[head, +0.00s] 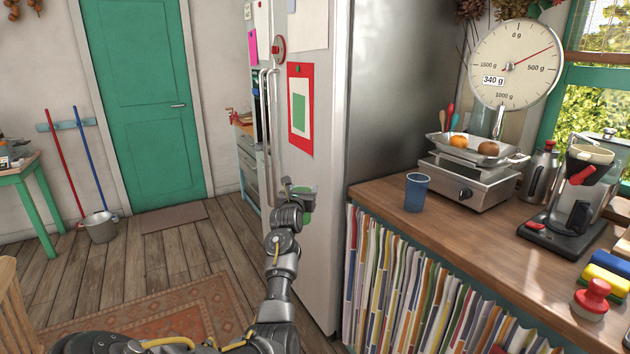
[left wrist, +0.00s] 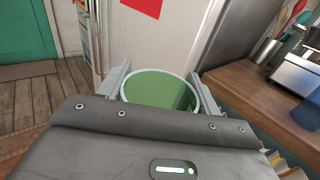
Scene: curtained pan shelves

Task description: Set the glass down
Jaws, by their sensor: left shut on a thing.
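A green glass (head: 306,212) is held upright in my left gripper (head: 298,194), in front of the fridge door and left of the counter (head: 376,196). In the left wrist view the open mouth of the glass (left wrist: 158,88) shows between the two fingers of my left gripper (left wrist: 162,92); it looks empty. The fingers are shut on its sides. The gripper partly hides the glass in the head view. There is a gap between the glass and the counter edge. My right gripper is not in view.
On the counter stand a blue cup (head: 417,192), a kitchen scale (head: 476,180) with fruit, a steel jug (head: 540,172), a coffee maker (head: 578,200) and a red-knobbed stamp (head: 594,298). The counter's near middle is clear. The fridge (head: 325,255) adjoins its left end.

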